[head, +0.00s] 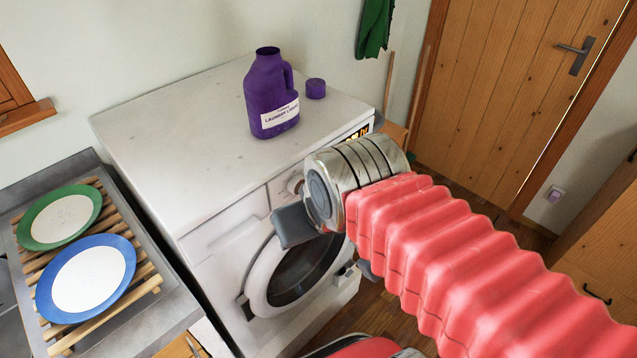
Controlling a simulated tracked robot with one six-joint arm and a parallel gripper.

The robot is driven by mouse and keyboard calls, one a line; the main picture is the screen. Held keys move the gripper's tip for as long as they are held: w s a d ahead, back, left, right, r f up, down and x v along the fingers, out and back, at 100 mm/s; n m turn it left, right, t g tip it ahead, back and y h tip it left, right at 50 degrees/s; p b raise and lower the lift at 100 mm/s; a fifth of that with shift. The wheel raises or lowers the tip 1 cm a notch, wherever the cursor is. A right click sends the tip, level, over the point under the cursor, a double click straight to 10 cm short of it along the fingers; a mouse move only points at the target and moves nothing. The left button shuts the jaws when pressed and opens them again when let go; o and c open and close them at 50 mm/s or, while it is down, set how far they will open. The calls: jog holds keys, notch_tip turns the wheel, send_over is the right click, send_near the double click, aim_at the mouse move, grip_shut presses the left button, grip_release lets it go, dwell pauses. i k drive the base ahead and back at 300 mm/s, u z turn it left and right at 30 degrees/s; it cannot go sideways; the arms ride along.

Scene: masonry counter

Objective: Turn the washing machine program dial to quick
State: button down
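The white washing machine (240,190) stands against the wall, its round door (262,290) shut on the front. The program dial (294,186) shows only in part on the front panel; my wrist covers the rest. Its pointer and the program marks cannot be read. A lit orange display (357,133) is partly visible at the right end of the panel. My gripper (331,250) is in front of the machine, below the panel and over the door area. Its two grey fingers are apart, with nothing seen between them. I cannot tell whether it touches the machine.
A purple laundry liquid bottle (268,95) and its purple cap (315,88) stand on the machine top. At left, a green-rimmed plate (60,218) and a blue-rimmed plate (87,278) lie on a wooden rack (140,290). A wooden door (510,80) is at back right.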

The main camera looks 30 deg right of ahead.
aim_at(293, 184)
jog(key=u, duration=0.8)
jog(key=k, duration=0.7)
jog(key=u, duration=0.35)
